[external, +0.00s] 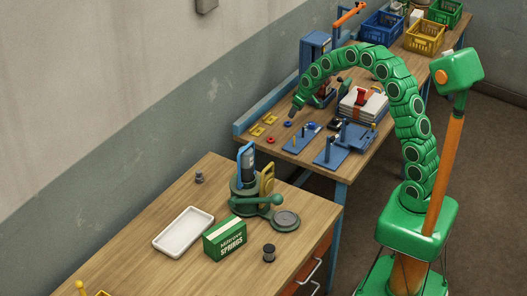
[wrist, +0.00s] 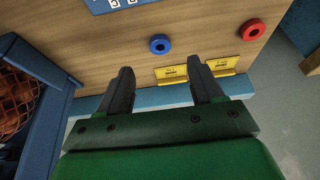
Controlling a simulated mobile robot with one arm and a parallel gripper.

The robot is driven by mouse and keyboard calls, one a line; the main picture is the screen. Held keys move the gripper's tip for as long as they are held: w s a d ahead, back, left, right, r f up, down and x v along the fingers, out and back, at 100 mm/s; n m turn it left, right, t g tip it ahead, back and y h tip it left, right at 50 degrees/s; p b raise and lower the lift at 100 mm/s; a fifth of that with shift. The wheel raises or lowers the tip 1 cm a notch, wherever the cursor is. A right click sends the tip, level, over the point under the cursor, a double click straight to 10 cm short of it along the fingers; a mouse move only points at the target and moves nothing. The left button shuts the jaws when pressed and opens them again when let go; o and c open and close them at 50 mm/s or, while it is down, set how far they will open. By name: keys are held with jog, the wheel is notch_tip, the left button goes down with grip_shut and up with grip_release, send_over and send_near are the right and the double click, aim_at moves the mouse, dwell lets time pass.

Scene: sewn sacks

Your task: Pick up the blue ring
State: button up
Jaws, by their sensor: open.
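The blue ring (wrist: 160,44) lies flat on the wooden bench top in the wrist view. It is just beyond the fingertips, between them sideways and apart from them. It shows small in the external view (external: 288,124) on the far bench, below the arm's tip. My gripper (wrist: 165,79) is open and empty, its two dark fingers spread. In the external view my gripper (external: 294,112) hangs at the end of the curved green arm, above the bench near its blue back edge.
A red ring (wrist: 253,29) lies right of the blue one. Yellow plates (wrist: 172,74) lie by the fingertips. A blue plate (wrist: 115,4) is at the top of the wrist view. A blue frame (wrist: 50,100) with orange mesh stands at left. Bare wood surrounds the blue ring.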

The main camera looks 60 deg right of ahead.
aim_at(289, 123)
jog(key=shift+x, duration=4)
jog(key=shift+w+r, duration=0.1)
jog(key=shift+w, duration=0.1)
jog(key=c, duration=1.1)
jog(key=shift+r, duration=0.1)
